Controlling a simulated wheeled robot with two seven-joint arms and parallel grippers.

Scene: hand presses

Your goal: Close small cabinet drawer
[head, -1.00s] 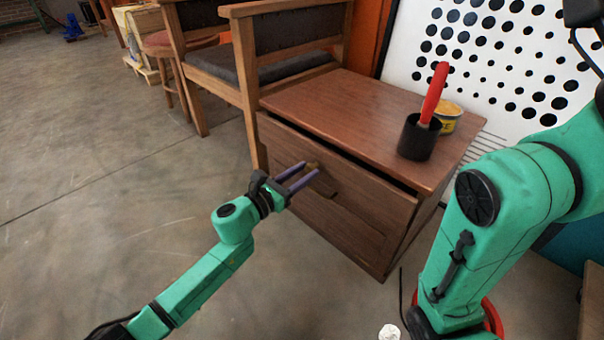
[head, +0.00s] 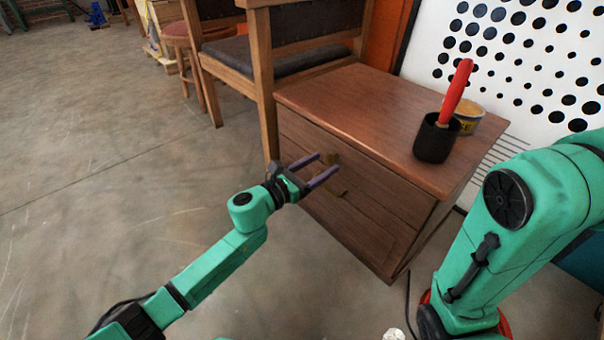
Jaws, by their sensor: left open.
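The small brown wooden cabinet (head: 370,95) stands on the floor at the centre right. Its upper drawer (head: 375,178) now looks flush, or nearly flush, with the cabinet front, with no wide gap visible under the top. The drawer's brass-coloured knob (head: 334,158) is partly hidden by my fingers. My left gripper (head: 328,163) is open, its two purple fingers pointing at the drawer front around the knob. I cannot tell whether they touch it. My right arm comes down on the right side, and its gripper is out of view.
A black cup (head: 434,142) with a red-handled tool (head: 456,90) and a yellow tin (head: 468,121) stand on the cabinet top. A wooden chair (head: 262,75) stands close behind the cabinet's left side. A white dotted board (head: 520,50) leans behind. The concrete floor at left is clear.

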